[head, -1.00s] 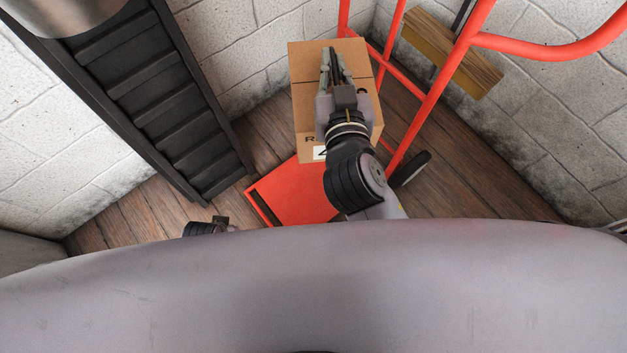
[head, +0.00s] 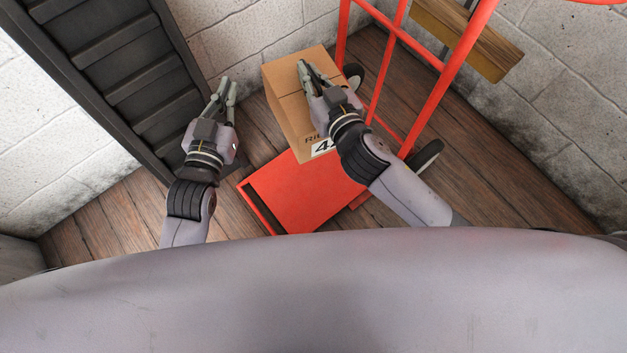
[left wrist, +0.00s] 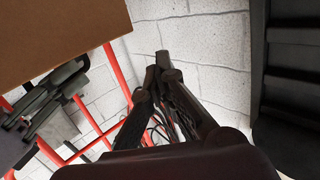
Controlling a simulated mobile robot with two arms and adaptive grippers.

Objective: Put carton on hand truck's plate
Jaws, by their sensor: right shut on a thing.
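The brown cardboard carton (head: 292,112) is held by my right gripper (head: 303,72), which is shut on its top part. The carton appears above the far end of the hand truck's red plate (head: 300,190); I cannot tell whether it touches the plate. The red hand truck frame (head: 445,85) rises to the right of the carton. My left gripper (head: 228,82) is empty, left of the carton and apart from it, with fingertips together. In the left wrist view its fingers (left wrist: 160,62) meet, and the carton (left wrist: 60,35) fills the upper left.
A dark ribbed ramp-like structure (head: 130,75) stands at the left, close to my left gripper. A wooden block (head: 468,38) is by the wall behind the hand truck. A black wheel (head: 425,157) is beside the frame. Plank floor (head: 500,185) is free at the right.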

